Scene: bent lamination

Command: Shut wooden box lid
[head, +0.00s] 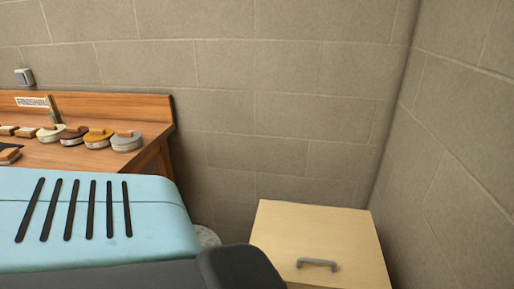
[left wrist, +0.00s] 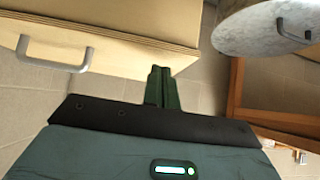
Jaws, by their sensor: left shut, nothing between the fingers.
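The pale wooden box (head: 330,233) stands low at the right of the head view, with a grey handle (head: 317,263) on the face I see. That face looks flat, but I cannot tell whether the lid is fully down. In the left wrist view the box (left wrist: 120,32) fills the upper left, with its handle (left wrist: 55,52) near the edge. My left gripper (left wrist: 163,72) is shut and empty; its dark green fingers overlap the box's edge in the picture, and contact cannot be told. It is hidden in the head view, where my dark arm crosses the bottom. My right gripper is not in view.
A wooden table (head: 155,143) with several rounded objects stands against the wall at left. A grey, marble-patterned round object (left wrist: 262,25) is right of the box in the left wrist view. Block walls (head: 300,100) form a corner behind and right of the box.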

